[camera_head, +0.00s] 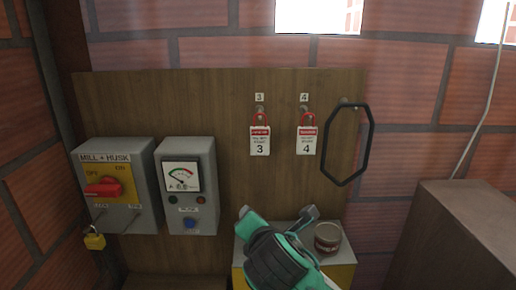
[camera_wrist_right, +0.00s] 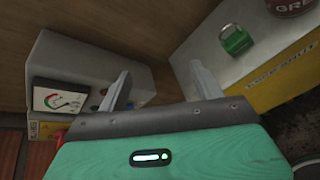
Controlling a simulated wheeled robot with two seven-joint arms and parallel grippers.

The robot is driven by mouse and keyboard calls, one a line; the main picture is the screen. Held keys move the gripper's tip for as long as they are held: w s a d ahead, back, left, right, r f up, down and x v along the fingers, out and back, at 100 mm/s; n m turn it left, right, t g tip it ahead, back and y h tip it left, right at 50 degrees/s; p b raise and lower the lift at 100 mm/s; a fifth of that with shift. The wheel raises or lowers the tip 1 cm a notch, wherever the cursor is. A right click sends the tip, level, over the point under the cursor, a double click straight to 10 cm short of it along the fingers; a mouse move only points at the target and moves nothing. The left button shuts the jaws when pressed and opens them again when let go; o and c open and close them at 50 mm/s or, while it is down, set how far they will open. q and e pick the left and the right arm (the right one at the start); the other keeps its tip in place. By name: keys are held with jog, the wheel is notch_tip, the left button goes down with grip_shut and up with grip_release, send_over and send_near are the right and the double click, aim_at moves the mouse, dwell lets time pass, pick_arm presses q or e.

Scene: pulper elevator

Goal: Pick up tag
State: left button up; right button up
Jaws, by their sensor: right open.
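Two white tags with red headers hang on pegs on the wooden board in the head view: tag 3 (camera_head: 260,142) and tag 4 (camera_head: 307,142). Each has a red shackle-like loop at its top. My right gripper (camera_head: 278,213) is below the tags, apart from them, above the low cabinet. The right wrist view shows its two fingers (camera_wrist_right: 160,85) spread with nothing between them. The tags are not in the wrist view. My left gripper is not in view.
A MILL + HUSK switch box (camera_head: 118,185) with a yellow padlock (camera_head: 94,239) and a meter box (camera_head: 187,185) are at left. A black loop (camera_head: 346,145) hangs right of tag 4. A tin (camera_head: 328,238) and green padlock (camera_wrist_right: 235,40) stand on the cabinet (camera_wrist_right: 208,45).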

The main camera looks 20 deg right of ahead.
aim_at(261, 136)
notch_tip(261, 136, up, 16)
jog(key=n+t+h, duration=0.3)
jog(key=n+t, duration=0.1)
jog(key=n, duration=0.4)
jog(key=p+x, duration=0.1)
jog(key=x, duration=0.2)
jog(key=p+x, duration=0.2)
jog(key=x, duration=0.2)
jog(key=shift+w+a+r, duration=0.15)
jog(key=shift+w+r, duration=0.1)
jog(key=shift+w, duration=0.05)
jog(key=p+x, duration=0.2)
jog(key=x, duration=0.1)
jog(key=p+x, duration=0.1)
jog(key=x, duration=0.1)
jog(key=shift+s+f, duration=0.1)
jog(key=shift+f, duration=0.25)
jog(key=shift+w+d+f, duration=0.15)
jog(key=shift+w+d, duration=0.05)
jog(key=shift+w, duration=0.1)
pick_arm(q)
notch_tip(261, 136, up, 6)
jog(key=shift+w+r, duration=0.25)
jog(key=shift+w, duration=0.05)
pick_arm(e)
jog(key=shift+c, duration=0.5)
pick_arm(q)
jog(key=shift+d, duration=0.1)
pick_arm(e)
jog(key=c, duration=1)
